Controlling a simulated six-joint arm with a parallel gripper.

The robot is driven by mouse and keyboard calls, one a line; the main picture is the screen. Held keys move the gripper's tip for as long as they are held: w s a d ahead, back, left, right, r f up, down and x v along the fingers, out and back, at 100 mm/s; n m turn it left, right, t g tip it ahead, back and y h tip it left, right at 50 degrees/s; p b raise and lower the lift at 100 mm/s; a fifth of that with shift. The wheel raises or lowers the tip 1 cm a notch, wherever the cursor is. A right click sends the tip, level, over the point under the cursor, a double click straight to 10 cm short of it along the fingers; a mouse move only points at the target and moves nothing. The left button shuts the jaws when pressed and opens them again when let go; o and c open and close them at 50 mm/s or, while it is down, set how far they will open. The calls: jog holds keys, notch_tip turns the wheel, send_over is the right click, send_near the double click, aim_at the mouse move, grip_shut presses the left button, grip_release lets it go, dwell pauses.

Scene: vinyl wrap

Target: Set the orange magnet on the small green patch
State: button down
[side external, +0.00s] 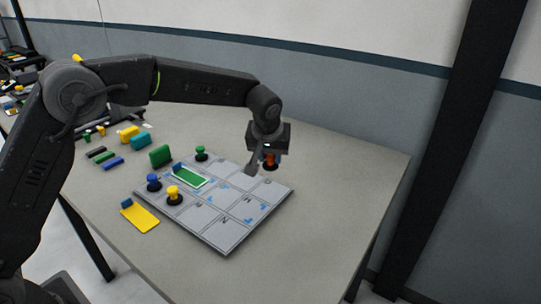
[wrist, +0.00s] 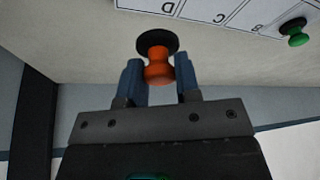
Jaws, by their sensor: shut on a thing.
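The orange magnet (wrist: 158,68) with a black base is between the blue fingers of my gripper (wrist: 159,82) in the wrist view. In the side view my gripper (side external: 266,158) holds the orange magnet (side external: 270,161) over the far right edge of the grey lettered board (side external: 228,236). I cannot tell exactly how high the magnet's base is above the surface. The small green patch (side external: 190,176), with a white border, lies on the board's left part, to the left of my gripper.
Blue (side external: 153,181) and yellow (side external: 173,191) magnets stand on the board's left side. A green magnet (side external: 201,153) stands at its far edge. A green block (side external: 160,155) stands behind. The table's right side is clear.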

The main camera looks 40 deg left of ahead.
jog(key=s+a+r, duration=0.2)
jog(key=s+a, duration=0.6)
jog(key=a, duration=0.6)
jog(key=s+a+r, duration=0.1)
jog(key=s+a, duration=0.7)
jog(key=a, duration=0.6)
jog(key=w+d+f, duration=0.4)
jog(key=d, duration=0.1)
jog(key=w+d+f, duration=0.2)
jog(key=w+d, duration=0.1)
jog(key=shift+f, duration=2.2)
jog(key=shift+f, duration=0.2)
jog(key=c, duration=0.8)
grip_release()
